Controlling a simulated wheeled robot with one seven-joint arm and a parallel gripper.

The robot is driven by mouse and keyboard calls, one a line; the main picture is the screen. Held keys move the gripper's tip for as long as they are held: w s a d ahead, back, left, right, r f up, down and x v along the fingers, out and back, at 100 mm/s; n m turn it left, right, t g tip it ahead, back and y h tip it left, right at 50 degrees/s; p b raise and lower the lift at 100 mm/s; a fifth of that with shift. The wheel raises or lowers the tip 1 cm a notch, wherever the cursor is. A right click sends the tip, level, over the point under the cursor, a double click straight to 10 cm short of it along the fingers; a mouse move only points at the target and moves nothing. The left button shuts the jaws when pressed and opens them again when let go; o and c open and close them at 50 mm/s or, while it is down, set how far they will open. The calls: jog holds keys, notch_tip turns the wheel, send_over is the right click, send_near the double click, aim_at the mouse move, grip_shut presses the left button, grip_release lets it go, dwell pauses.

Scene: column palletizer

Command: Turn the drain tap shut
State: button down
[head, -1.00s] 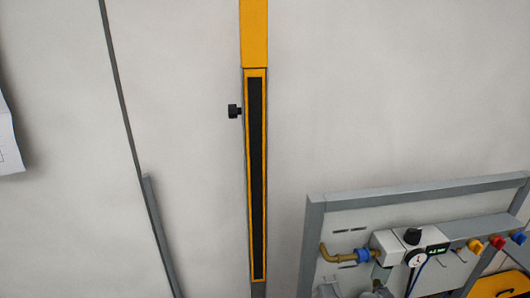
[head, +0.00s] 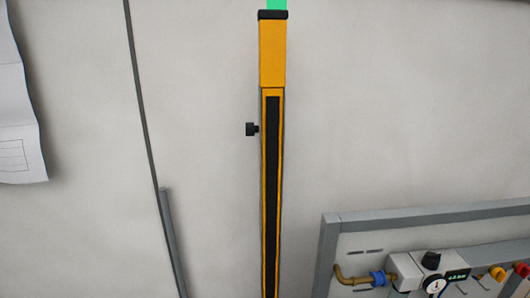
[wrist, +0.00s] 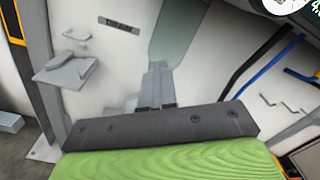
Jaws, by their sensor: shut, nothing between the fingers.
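I cannot make out the drain tap in either view. The air unit (head: 405,270) sits on a grey-framed panel at the lower right of the head view, with its lower part cut off by the picture edge. In the wrist view, my gripper (wrist: 156,70) is shut and empty, its fingers together in front of the pale panel. A grey-green translucent bowl (wrist: 180,30) shows just beyond and above the fingertips. The fingers may hide whatever is at its lower end. I cannot tell whether they touch it.
A brass elbow (head: 352,278) and a gauge (head: 432,261) are on the unit. A blue hose (wrist: 270,68) and wall hooks (wrist: 283,104) are right of my fingers. A small grey shelf (wrist: 66,72) is on the left. A yellow-and-black column (head: 272,150) stands mid-view.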

jog(key=shift+w+a+f, duration=0.1)
jog(key=shift+a+f, duration=0.05)
jog(key=shift+a, duration=0.25)
jog(key=shift+w+a+f, duration=0.1)
jog(key=shift+a+f, duration=0.05)
jog(key=shift+a, duration=0.25)
jog(key=shift+a+r+y, duration=0.1)
jog(key=shift+y, duration=0.2)
jog(key=shift+s+r+p, duration=0.1)
jog(key=shift+s+p, duration=0.8)
jog(key=shift+s, duration=1.8)
